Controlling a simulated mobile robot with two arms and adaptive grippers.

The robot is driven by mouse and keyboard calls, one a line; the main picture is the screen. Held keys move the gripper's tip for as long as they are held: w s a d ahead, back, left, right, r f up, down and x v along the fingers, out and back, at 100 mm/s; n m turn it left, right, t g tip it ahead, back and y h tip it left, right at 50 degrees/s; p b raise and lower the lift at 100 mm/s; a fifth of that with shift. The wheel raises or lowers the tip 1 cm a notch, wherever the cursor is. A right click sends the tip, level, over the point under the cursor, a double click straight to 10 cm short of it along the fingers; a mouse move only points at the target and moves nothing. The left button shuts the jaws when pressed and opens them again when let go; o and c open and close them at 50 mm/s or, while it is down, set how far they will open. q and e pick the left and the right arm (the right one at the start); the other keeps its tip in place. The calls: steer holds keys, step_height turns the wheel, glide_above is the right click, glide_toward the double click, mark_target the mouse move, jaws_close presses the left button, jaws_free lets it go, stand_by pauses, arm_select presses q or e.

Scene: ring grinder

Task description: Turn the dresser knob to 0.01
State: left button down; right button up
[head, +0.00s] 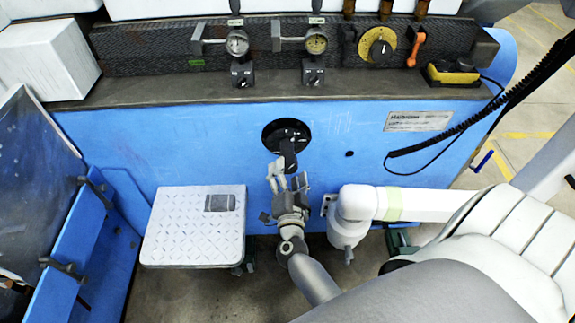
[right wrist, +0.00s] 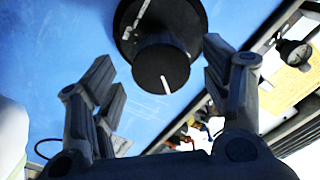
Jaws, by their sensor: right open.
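A black knob (head: 288,150) sticks out from a round black dial (head: 284,129) on the blue machine front. In the right wrist view the knob (right wrist: 160,62) has a short white line on its rim, and the dial (right wrist: 185,18) behind it has another white mark. I cannot read a value. My right gripper (head: 287,182) is open just in front of the knob, slightly below it in the head view. In the right wrist view its fingers stand apart to either side of the knob, and I see no contact. My left gripper is not in view.
A white tread-plate step (head: 180,235) is left of my right gripper. A black coiled cable (head: 480,122) hangs at right.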

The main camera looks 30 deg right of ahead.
steer(key=v, duration=0.4)
stand_by(0.4)
steer(key=s+a+f+n+g+y+p, duration=0.15)
steer(key=a+f+n+y, duration=0.25)
steer(key=f, duration=0.4)
steer(key=s+a+f+n+y, duration=0.2)
steer(key=a+f+n+y, duration=0.25)
steer(key=f, duration=0.35)
steer(key=s+a+f+n+g+y+p, duration=0.1)
steer(key=s+f+n+g, duration=0.6)
steer(key=s+f, duration=1.3)
steer(key=shift+s+a+f+g+y, duration=0.2)
steer(key=shift+s+g+y, duration=0.45)
steer(key=shift+s+g, duration=0.25)
steer(key=s+d+f+n+g, duration=0.1)
steer(key=s, duration=0.3)
steer(key=s+d+f+g, duration=0.1)
steer(key=s+d, duration=0.1)
steer(key=s, duration=0.2)
steer(key=s+d+f+n+g+h+p, duration=0.1)
steer(key=s+d+g, duration=0.1)
steer(key=s, duration=0.2)
steer(key=shift+s+f+n, duration=0.35)
steer(key=shift+s, duration=0.05)
steer(key=shift+c, duration=0.3)
